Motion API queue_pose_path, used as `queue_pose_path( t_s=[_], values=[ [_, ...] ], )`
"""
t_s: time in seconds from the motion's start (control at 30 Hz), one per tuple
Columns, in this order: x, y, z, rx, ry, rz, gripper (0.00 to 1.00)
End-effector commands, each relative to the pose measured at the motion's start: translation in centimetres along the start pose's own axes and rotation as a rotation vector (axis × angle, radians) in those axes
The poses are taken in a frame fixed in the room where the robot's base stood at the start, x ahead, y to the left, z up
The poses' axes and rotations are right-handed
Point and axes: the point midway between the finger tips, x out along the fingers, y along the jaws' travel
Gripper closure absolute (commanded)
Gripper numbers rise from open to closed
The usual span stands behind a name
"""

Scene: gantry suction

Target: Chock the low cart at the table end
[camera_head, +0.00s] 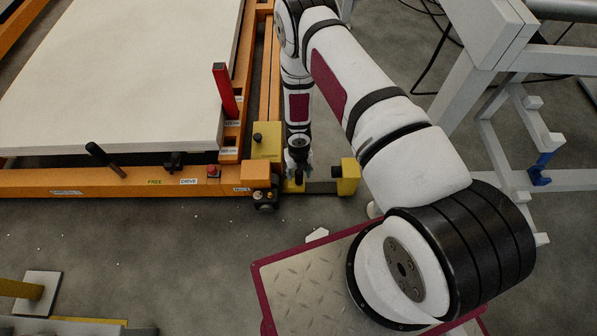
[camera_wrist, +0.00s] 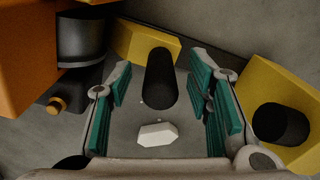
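The low cart (camera_head: 130,182) has an orange frame under a large white slab (camera_head: 120,75), with its near right corner beside my gripper. A dark wheel (camera_wrist: 82,38) shows under the orange corner in the wrist view. A yellow block (camera_wrist: 140,38) with a black upright knob (camera_wrist: 160,80) is near that corner. A second yellow block (camera_wrist: 295,95) with a black knob lies to the right; it also shows in the head view (camera_head: 349,176). My gripper (camera_wrist: 163,92) points down, green-padded fingers open, with the first knob between them. I see no clear finger contact.
A pale chip (camera_wrist: 157,134) lies below the fingers. A white frame (camera_head: 490,100) stands at right. Floor in front of the cart is mostly clear.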

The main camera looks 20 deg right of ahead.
Motion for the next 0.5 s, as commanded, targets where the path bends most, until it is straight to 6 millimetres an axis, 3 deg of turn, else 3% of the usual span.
queue_pose_path(
  t_s=[0.3,0.5],
  values=[
    [-0.3,0.0,0.0,0.0,0.0,0.0,0.53],
    [-2.8,0.0,0.1,0.0,-0.002,0.0,0.53]
  ],
)
